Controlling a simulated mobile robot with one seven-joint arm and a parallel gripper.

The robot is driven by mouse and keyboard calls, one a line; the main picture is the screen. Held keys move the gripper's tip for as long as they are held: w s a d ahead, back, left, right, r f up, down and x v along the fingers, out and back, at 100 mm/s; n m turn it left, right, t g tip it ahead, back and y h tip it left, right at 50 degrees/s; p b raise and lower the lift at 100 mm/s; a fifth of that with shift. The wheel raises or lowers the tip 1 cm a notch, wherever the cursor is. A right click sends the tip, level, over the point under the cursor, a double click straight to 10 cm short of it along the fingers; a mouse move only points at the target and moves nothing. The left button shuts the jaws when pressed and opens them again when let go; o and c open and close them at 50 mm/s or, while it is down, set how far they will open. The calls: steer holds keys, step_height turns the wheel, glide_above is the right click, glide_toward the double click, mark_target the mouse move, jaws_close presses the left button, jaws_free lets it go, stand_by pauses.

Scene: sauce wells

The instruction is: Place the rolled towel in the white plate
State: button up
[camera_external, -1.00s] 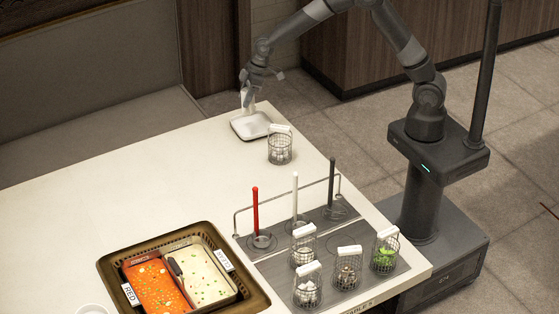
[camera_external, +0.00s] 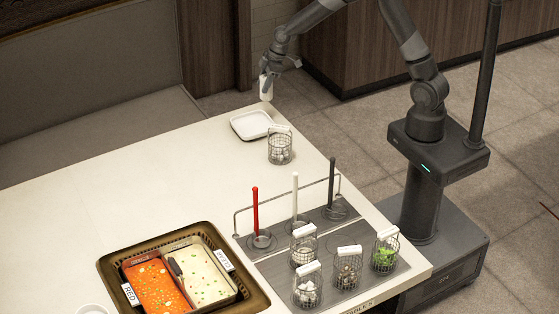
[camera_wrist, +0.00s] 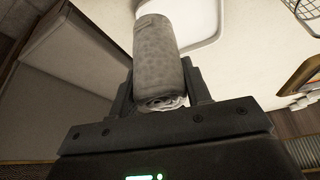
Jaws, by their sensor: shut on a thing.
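The rolled towel (camera_external: 266,87) is white in the external view and hangs roughly upright from my gripper (camera_external: 268,72). My gripper is shut on it. In the wrist view the towel (camera_wrist: 162,62) looks grey and sits between the two fingers (camera_wrist: 160,88), its rolled end towards the camera. The white plate (camera_external: 251,124) is a shallow square dish near the table's far corner. The towel is in the air above and slightly right of the plate, apart from it. In the wrist view the plate (camera_wrist: 205,22) shows partly behind the towel.
A wire basket (camera_external: 280,148) of white pieces stands on the table just in front of the plate. A wire rail with ladles (camera_external: 295,200), several more baskets and a brown tray (camera_external: 110,268) of red and white sauce are nearer. The table's left part is clear.

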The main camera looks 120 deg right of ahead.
steer(key=shift+w+a+f, duration=0.5)
steer(key=shift+w+f, duration=0.7)
steer(key=shift+f, duration=0.25)
steer(key=shift+w+a+f, duration=0.5)
steer(key=shift+w+f, duration=0.75)
steer(key=shift+f, duration=0.25)
steer(key=shift+w+a+f, duration=0.5)
steer(key=shift+w+f, duration=0.7)
steer(key=shift+f, duration=0.25)
steer(key=shift+f, duration=0.1)
steer(key=o, duration=1)
